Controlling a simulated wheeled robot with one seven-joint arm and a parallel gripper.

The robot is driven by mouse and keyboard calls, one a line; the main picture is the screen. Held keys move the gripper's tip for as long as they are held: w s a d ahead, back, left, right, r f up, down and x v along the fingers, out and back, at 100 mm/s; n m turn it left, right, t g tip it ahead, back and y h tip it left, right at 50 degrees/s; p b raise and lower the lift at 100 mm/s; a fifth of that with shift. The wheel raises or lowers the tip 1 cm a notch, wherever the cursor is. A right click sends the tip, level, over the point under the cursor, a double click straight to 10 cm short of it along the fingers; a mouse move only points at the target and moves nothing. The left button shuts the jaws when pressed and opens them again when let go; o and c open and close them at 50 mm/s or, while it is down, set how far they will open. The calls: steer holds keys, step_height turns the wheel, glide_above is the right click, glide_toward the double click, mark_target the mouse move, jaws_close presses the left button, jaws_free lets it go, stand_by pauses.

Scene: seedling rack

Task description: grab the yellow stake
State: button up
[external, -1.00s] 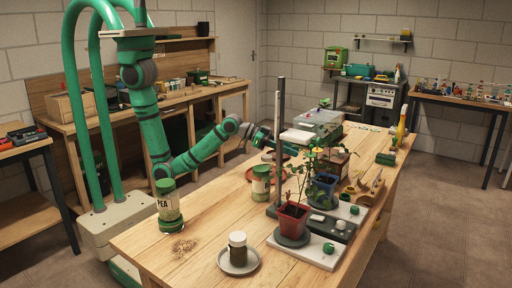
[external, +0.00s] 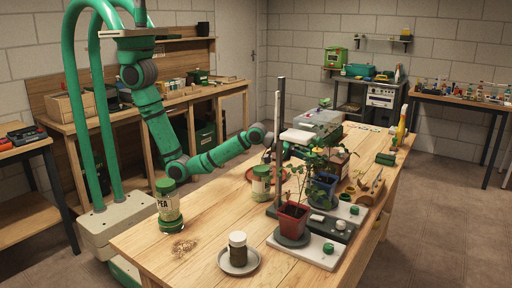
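I cannot make out the yellow stake for certain. A thin upright yellowish shape (external: 401,128) stands at the far right end of the wooden table (external: 205,225), but it may be a bottle. Thin pale sticks (external: 378,182) lie at a small wooden tray on the right of the table. My gripper (external: 291,152) is over the middle of the table, behind the black post and close to the plants. Leaves and the post hide its fingers, so I cannot see whether it is open, shut or holding anything.
A tall black post (external: 280,135) stands mid-table. A red pot (external: 292,222) and a blue pot (external: 324,186) hold leafy plants in front of my gripper. A pea tin (external: 168,203), a green-and-cream tin (external: 261,187) and a jar on a saucer (external: 238,247) stand nearer.

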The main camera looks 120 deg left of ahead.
steer(key=shift+c, duration=0.7)
jaws_close()
